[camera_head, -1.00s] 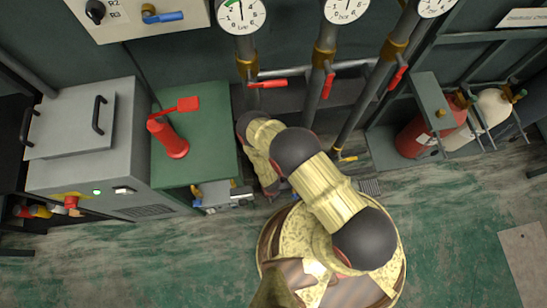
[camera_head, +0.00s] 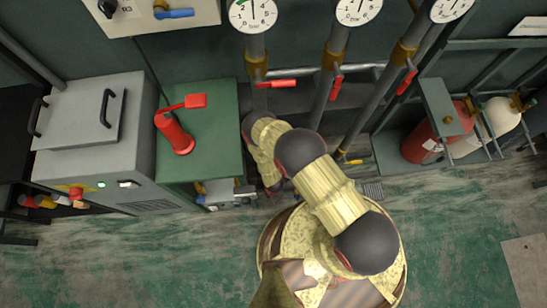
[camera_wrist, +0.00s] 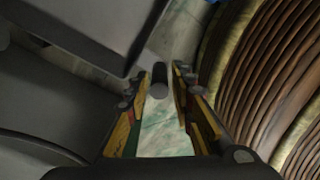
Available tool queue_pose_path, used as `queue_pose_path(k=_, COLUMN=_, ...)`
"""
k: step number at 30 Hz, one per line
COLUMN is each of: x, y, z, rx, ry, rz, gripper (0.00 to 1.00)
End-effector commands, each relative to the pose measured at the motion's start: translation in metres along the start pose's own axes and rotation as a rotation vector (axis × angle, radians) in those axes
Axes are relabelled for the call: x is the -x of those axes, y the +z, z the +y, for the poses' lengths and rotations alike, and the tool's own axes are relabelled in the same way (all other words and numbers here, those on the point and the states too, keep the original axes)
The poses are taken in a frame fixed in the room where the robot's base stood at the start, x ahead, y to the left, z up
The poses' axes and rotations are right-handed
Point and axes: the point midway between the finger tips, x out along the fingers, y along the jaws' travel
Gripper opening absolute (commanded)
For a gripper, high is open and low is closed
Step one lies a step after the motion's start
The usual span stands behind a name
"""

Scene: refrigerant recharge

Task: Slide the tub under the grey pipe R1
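I cannot make out the tub for certain in either view. Several grey pipes with gauges run down the back wall; the left one (camera_head: 256,52) has a red lever, and I cannot read which is R1. My gripper (camera_wrist: 167,78) is open in the wrist view, its two padded fingers apart with green floor showing between them. A short dark cylinder (camera_wrist: 158,82) shows between the fingertips; I cannot tell whether it touches them. In the head view my arm bends down by the left pipe's foot and hides my gripper.
A green-topped stand (camera_head: 210,130) with a red lever pump (camera_head: 175,132) is left of my arm, beside a grey cabinet (camera_head: 85,145). Open green floor (camera_head: 130,260) lies in front.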

Motion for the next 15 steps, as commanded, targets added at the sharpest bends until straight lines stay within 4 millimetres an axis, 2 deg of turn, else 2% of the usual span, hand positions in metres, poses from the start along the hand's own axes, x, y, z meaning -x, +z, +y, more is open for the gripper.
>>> queue_pose_path(k=5, x=0.006, y=0.000, z=0.001, rx=0.000, ry=0.001, rz=0.000, gripper=0.24)
queue_pose_path(k=15, x=0.048, y=0.000, z=0.001, rx=0.000, ry=0.002, rz=0.000, gripper=0.24)
